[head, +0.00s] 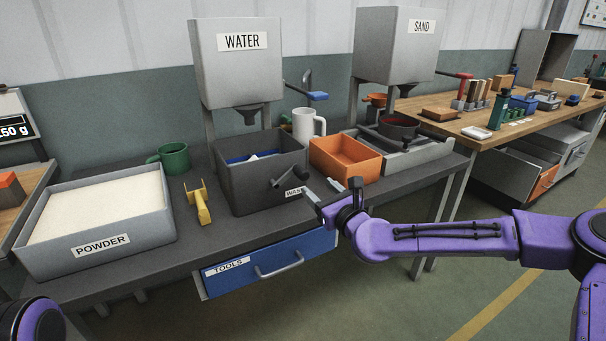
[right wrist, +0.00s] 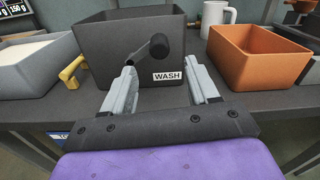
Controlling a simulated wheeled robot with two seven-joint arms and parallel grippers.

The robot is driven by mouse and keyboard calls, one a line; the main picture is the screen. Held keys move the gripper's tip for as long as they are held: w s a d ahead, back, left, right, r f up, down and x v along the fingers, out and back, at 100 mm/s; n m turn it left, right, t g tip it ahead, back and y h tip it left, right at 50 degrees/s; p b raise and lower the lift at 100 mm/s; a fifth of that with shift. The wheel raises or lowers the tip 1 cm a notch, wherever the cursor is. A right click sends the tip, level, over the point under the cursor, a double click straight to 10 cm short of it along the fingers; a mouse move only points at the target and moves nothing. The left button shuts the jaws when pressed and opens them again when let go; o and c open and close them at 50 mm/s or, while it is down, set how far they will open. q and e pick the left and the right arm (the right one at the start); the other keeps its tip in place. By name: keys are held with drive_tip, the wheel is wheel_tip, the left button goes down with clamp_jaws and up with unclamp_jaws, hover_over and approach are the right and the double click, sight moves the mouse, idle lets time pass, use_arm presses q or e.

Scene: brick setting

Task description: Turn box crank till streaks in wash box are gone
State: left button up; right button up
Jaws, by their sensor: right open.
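The dark grey wash box (head: 233,187) stands on the bench below the water tank, its label at the lower right of its front. Blue and white shows inside it; any streaks are too small to make out. Its black crank (head: 290,182) sticks out from the front wall, and in the right wrist view the crank knob (right wrist: 160,46) is at the upper middle. My right gripper (head: 321,190) is open and empty in front of the box's right side. In the right wrist view its fingers (right wrist: 166,84) point at the box, with the crank just beyond and between them. My left gripper is out of view.
An orange bin (head: 345,160) stands right of the wash box. A yellow tool (head: 199,203), a green mug (head: 174,158) and a powder tray (head: 100,250) are to the left. A white mug (head: 304,125) stands behind. A blue tools drawer (head: 270,262) is below.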

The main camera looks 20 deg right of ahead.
sight(305, 176)
drive_tip(key=w, duration=0.3)
drive_tip(key=w+a, duration=0.1)
drive_tip(key=w, duration=0.1)
drive_tip(key=w+p, duration=0.1)
drive_tip(key=w, duration=0.2)
drive_tip(key=shift+w+a, duration=0.3)
drive_tip(key=shift+a, duration=0.05)
clamp_jaws()
